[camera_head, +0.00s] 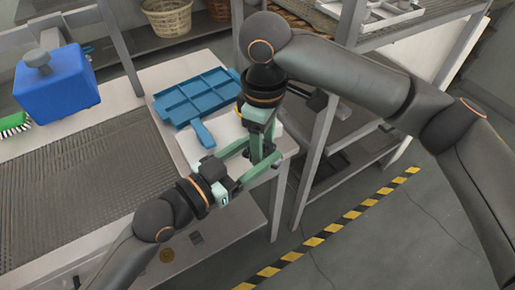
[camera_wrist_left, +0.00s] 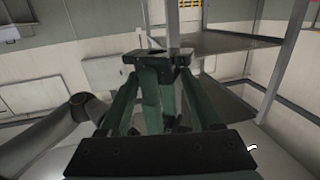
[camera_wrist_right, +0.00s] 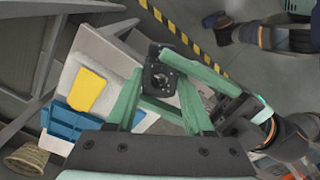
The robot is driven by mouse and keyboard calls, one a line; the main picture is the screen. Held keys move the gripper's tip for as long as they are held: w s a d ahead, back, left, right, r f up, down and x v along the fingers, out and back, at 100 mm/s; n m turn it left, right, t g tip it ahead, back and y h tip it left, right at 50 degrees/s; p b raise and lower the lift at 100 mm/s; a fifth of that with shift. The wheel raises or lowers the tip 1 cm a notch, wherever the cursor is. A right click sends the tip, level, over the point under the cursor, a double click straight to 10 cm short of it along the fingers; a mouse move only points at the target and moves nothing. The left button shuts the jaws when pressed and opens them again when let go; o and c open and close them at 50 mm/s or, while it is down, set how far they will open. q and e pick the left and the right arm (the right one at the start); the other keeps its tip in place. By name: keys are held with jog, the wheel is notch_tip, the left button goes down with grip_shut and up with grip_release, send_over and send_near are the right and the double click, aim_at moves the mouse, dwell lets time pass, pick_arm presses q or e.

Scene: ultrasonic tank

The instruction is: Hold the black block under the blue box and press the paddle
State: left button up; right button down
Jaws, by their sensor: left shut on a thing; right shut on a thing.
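The blue box (camera_head: 56,84) with a grey piece on top stands at the far left in the head view, well away from both grippers. My right gripper (camera_head: 262,153) points down and my left gripper (camera_head: 246,166) reaches in from the lower left; their fingers meet above the white counter corner. In the right wrist view a black block (camera_wrist_right: 160,77) with a round opening is between the right fingertips. In the left wrist view a dark piece (camera_wrist_left: 158,58) sits between the left fingertips, apparently the same block. I cannot clearly make out a paddle.
A blue compartment tray (camera_head: 196,101) lies on the counter behind the grippers. A yellow item (camera_wrist_right: 88,91) lies beside it. A green brush (camera_head: 14,124) is beside the blue box. The ribbed surface (camera_head: 80,185) at left is clear. A metal shelf post (camera_head: 318,150) stands close on the right.

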pick_arm(q)
jog(key=shift+s+d, duration=0.15)
jog(key=shift+d, duration=0.05)
grip_shut()
pick_arm(e)
jog(key=shift+w, duration=0.15)
pick_arm(q)
jog(key=shift+r, duration=0.15)
pick_arm(e)
jog(key=c, duration=0.7)
grip_release()
jog(key=shift+c, duration=0.2)
pick_arm(q)
jog(key=shift+a, duration=0.1)
pick_arm(e)
jog(key=o, duration=0.5)
jog(key=shift+o, duration=0.2)
jog(key=shift+r, duration=0.1)
